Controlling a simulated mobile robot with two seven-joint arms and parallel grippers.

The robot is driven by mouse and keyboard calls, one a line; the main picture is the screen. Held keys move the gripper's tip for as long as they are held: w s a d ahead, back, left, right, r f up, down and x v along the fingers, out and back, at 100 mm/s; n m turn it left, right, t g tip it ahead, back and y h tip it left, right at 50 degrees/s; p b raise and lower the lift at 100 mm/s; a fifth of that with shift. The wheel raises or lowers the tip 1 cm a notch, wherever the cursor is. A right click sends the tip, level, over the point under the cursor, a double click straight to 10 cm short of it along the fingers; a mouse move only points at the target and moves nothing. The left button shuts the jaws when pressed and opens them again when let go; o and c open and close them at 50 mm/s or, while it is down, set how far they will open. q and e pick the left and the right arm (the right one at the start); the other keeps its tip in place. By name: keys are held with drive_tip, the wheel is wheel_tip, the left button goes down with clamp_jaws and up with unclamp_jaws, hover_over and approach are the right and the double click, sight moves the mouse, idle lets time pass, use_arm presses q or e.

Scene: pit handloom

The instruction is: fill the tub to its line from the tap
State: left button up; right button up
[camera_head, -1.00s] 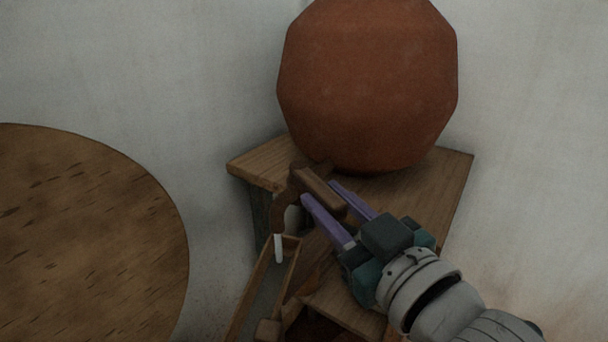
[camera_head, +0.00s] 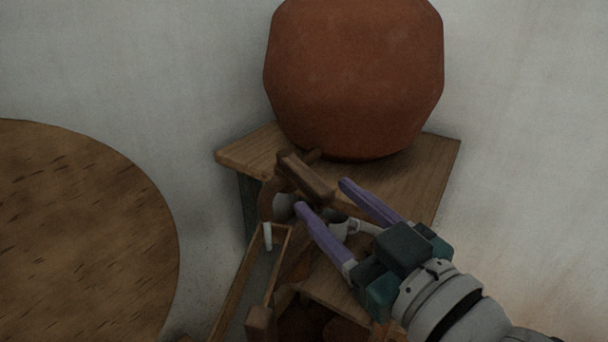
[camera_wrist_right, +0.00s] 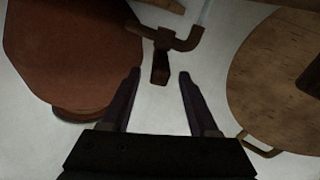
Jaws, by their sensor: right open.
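The tap has a brown handle bar (camera_head: 305,177) and a curved spout (camera_head: 272,199), below the large red-brown pot (camera_head: 355,80). A short pale streak (camera_head: 267,236), which looks like running water, hangs below the spout. My right gripper (camera_head: 322,196) is open and empty, its purple fingertips just short of the handle. In the right wrist view the handle (camera_wrist_right: 160,66) lies just beyond and between the open fingertips (camera_wrist_right: 158,76). I cannot make out the tub or its line for certain. A narrow grey-lined wooden trough (camera_head: 283,268) lies under the streak. My left gripper is not in view.
The pot stands on a wooden stand (camera_head: 425,170) against pale walls. A small light-coloured vessel (camera_head: 340,229) shows partly behind the right fingers. A large round wooden disc (camera_head: 80,235) fills the left side. Open wall space lies to the right.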

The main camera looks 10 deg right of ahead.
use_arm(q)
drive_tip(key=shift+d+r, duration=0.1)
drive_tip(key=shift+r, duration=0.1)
use_arm(e)
drive_tip(key=v, duration=0.6)
drive_tip(key=shift+s, duration=0.25)
idle(0.4)
idle(0.4)
